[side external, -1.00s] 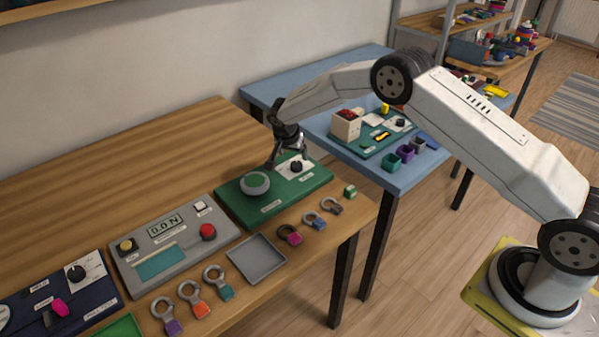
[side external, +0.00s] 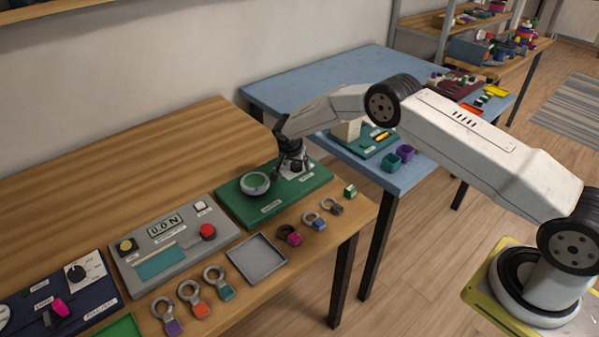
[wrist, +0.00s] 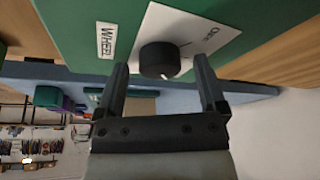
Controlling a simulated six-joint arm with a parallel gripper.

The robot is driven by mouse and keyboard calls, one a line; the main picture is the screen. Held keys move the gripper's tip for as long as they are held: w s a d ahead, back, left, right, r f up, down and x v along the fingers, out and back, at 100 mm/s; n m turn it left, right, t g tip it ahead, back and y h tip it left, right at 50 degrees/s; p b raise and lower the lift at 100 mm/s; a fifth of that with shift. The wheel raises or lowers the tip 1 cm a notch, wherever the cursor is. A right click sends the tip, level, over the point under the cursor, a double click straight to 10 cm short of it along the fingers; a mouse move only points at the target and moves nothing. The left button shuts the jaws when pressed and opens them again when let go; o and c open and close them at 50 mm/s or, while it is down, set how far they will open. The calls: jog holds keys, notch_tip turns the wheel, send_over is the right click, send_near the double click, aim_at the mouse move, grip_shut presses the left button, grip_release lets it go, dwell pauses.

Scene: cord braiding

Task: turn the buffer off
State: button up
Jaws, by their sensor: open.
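The buffer is a green board (side external: 290,194) on the wooden bench, with a round grey wheel with a green centre (side external: 255,183) at its left. At its right is a white dial plate (side external: 317,167). In the wrist view, a black round knob (wrist: 159,57) sits on the white plate beside a label reading WHEEL (wrist: 106,41). A white mark shows at the knob's lower edge. My gripper (wrist: 162,66) is open, with one finger on each side of the knob and gaps visible. In the side view my gripper (side external: 291,166) hides the knob.
A grey control panel (side external: 178,250) with a display and red button stands left of the buffer. A grey tray (side external: 257,258) and several coloured-tagged rings lie along the front edge. A blue table (side external: 300,82) with other boards stands behind to the right.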

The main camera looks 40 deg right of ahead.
grip_shut()
jog(key=shift+n, duration=0.4)
jog(key=n+t+y, duration=0.1)
jog(key=n, duration=0.3)
jog(key=shift+s+d+n+t+y, duration=0.1)
jog(key=shift+n+t+y, duration=0.35)
jog(key=shift+n, duration=0.85)
jog(key=shift+d+n+t+y, duration=0.1)
jog(key=shift+n+t+y, duration=0.15)
jog(key=shift+n+y, duration=0.75)
jog(key=shift+d+n+y, duration=0.1)
jog(key=shift+n+y, duration=0.55)
jog(key=shift+n, duration=2.25)
jog(key=shift+n+g+y, duration=0.6)
jog(key=shift+n+y, duration=0.2)
jog(key=shift+n, duration=1.5)
